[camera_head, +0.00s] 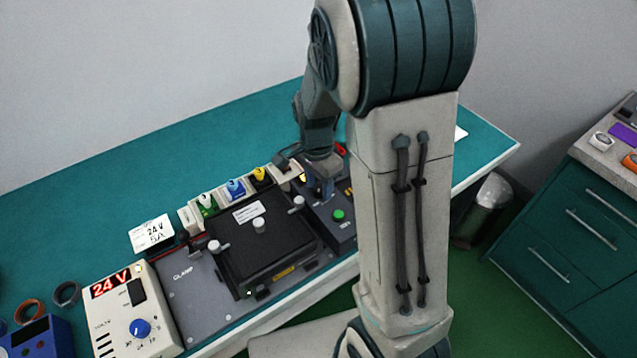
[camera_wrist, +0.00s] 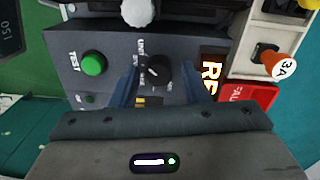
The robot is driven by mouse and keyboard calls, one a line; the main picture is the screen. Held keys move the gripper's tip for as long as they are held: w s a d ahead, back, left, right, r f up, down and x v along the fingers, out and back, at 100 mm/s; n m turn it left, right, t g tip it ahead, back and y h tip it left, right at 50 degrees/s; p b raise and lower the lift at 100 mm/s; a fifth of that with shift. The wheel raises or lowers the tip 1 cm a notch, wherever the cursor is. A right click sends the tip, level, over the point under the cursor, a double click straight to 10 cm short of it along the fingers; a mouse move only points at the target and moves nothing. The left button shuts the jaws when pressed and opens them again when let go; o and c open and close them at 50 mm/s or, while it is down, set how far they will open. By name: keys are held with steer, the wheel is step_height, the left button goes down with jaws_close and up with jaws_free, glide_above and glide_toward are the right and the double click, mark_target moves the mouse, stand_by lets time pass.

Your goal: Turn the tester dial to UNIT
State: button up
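The tester (camera_head: 345,235) is a dark grey box on the bench, with a green TEST button (camera_wrist: 93,64). Its dial (camera_wrist: 155,72) is a black knob with a small white mark. UNIT is printed beside the dial, with other small lettering I cannot read clearly. I cannot tell for sure which label the mark points at. My gripper (camera_wrist: 158,92) is open, its blue fingers on either side of the dial with a visible gap at each side.
Left of the tester are a black clamp fixture (camera_head: 262,255) and a 24 V supply (camera_head: 130,315).

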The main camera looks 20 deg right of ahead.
mark_target(317, 186)
steer(key=shift+r, duration=0.1)
step_height(317, 186, up, 14)
steer(key=shift+w+f+b, duration=0.2)
steer(key=shift+w+b, duration=0.05)
steer(key=shift+b, duration=0.1)
steer(key=shift+a, duration=0.1)
stand_by(0.5)
steer(key=s+n+t, duration=0.3)
steer(key=s+n, duration=1)
steer(key=s, duration=0.2)
steer(key=shift+s+t, duration=0.2)
steer(key=shift+t, duration=0.2)
stand_by(0.7)
